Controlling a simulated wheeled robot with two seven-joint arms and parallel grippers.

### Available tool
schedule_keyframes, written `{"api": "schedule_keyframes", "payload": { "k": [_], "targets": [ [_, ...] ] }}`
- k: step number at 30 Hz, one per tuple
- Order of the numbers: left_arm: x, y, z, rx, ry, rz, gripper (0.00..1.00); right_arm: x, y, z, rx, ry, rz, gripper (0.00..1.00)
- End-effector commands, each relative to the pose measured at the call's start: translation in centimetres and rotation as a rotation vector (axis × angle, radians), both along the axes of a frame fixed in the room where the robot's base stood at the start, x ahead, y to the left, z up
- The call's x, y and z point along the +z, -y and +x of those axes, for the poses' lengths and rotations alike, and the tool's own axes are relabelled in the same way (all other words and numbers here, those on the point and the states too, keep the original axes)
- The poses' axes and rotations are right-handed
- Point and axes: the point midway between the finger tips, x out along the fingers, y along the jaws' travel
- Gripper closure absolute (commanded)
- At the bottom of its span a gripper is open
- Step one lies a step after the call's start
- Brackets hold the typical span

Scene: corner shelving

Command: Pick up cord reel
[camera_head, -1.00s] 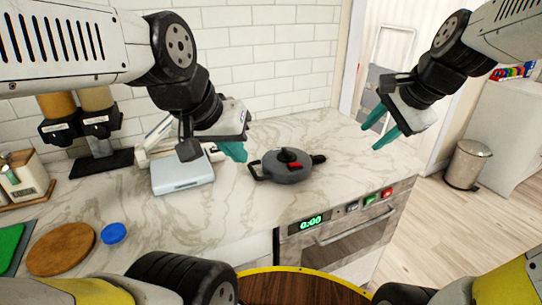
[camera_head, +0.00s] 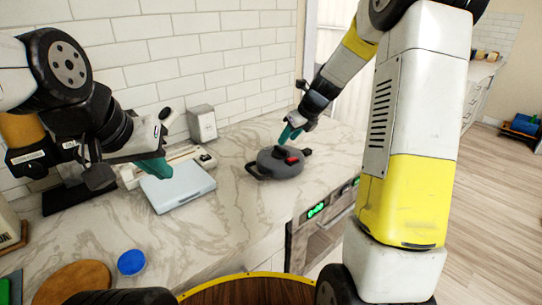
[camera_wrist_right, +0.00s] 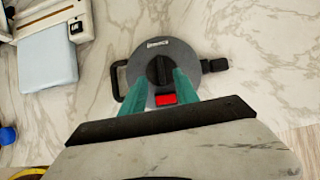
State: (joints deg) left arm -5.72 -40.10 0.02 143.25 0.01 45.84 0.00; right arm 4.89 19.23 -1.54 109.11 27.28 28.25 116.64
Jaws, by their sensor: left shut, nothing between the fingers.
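The cord reel (camera_head: 283,168) is a dark grey round drum on the marble counter, with a black top handle, a red part and a side loop. In the right wrist view the reel (camera_wrist_right: 140,66) lies directly under my right gripper (camera_wrist_right: 161,77). Its teal fingers are apart, on either side of the black top handle; I cannot tell whether they touch it. In the head view my right gripper (camera_head: 290,133) is just above the reel's top. My left gripper (camera_head: 155,170) is shut and empty, above the pale blue-grey device at the left.
The pale blue-grey flat device (camera_head: 178,188) lies left of the reel. A white box (camera_head: 202,123) stands by the wall. A blue lid (camera_head: 131,262) and a round wooden board (camera_head: 72,284) lie at front left. The counter around the reel is mostly clear.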

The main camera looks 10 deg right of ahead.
Motion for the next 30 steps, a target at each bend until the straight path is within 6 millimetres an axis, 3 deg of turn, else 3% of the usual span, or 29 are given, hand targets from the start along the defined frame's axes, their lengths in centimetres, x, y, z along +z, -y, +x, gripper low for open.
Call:
{"api": "schedule_keyframes", "payload": {
  "k": [10, 19, 20, 25, 30],
  "targets": [
    [0.0, 0.0, 0.0, 0.0, 0.0, 0.0, 1.0, -4.1, -1.3, 2.0, 0.001, 0.0, 0.0, 0.63],
    [0.0, 0.0, 0.0, 0.0, 0.0, 0.0, 1.0, -4.6, -1.5, 2.3, 0.003, 0.003, 0.0, 0.63],
    [0.0, 0.0, 0.0, 0.0, 0.0, 0.0, 1.0, -4.6, -1.6, 2.3, 0.003, 0.003, 0.0, 0.65],
    [0.0, 0.0, 0.0, 0.0, 0.0, 0.0, 1.0, -4.6, -1.6, 2.3, 0.003, 0.003, 0.0, 0.99],
    [0.0, 0.0, 0.0, 0.0, 0.0, 0.0, 1.0, -4.6, -1.5, 2.3, 0.003, 0.003, 0.0, 1.0]
  ]
}}
